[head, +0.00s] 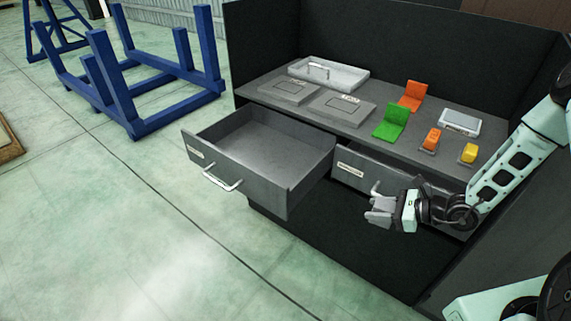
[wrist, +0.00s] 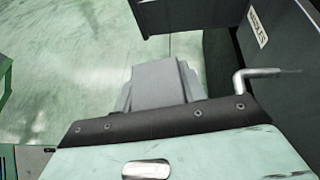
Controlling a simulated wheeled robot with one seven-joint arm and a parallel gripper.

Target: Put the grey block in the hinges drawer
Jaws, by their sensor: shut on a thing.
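My gripper (head: 380,212) is in front of the right drawer (head: 400,180), beside its handle and to the right of the open left drawer. It is shut on the grey block (wrist: 157,82), which shows between the fingers in the wrist view. In the head view I cannot clearly tell block from fingers. The left drawer (head: 245,178) is pulled far out and its visible inside is empty. The right drawer stands out slightly. Both carry small labels, too small to read in the head view; the label (wrist: 258,27) in the wrist view is only partly legible.
The grey worktop holds a tray (head: 330,76), flat grey plates, a green bracket (head: 391,121), an orange bracket (head: 412,97), and small orange and yellow pieces. The right drawer's handle (wrist: 262,73) is close to my gripper. Blue stands (head: 150,70) are on the floor at left; the floor in front is clear.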

